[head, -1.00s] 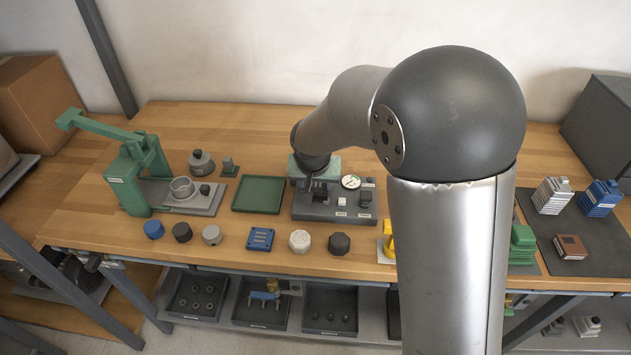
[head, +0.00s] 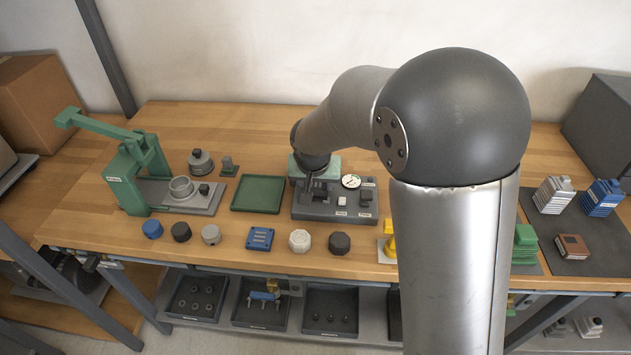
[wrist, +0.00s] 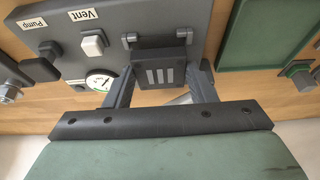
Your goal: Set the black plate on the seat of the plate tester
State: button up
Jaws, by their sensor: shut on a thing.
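The plate tester (head: 340,214) is a dark grey block with a round gauge, seen on the bench in the head view. In the wrist view its panel (wrist: 62,42) carries the labels Vent and Pump. My gripper (wrist: 162,88) is shut on the black plate (wrist: 160,62), a small dark square with three pale slots. The plate is over the left part of the tester, beside small grey posts. The seat under the plate is hidden, and I cannot tell whether the plate touches it. In the head view my gripper (head: 311,185) largely hides the plate.
A green tray (head: 258,194) lies just left of the tester. A green press (head: 135,180) stands farther left. Several round caps and a blue plate (head: 260,239) line the bench front. My arm hides part of the bench to the right.

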jog(key=shift+f+b, duration=0.75)
jog(key=shift+b, duration=0.6)
dwell(1.1)
jog(key=o, duration=1.5)
jog(key=shift+r, duration=0.1)
jog(key=shift+r+p, duration=1.95)
jog(key=shift+r, duration=1.5)
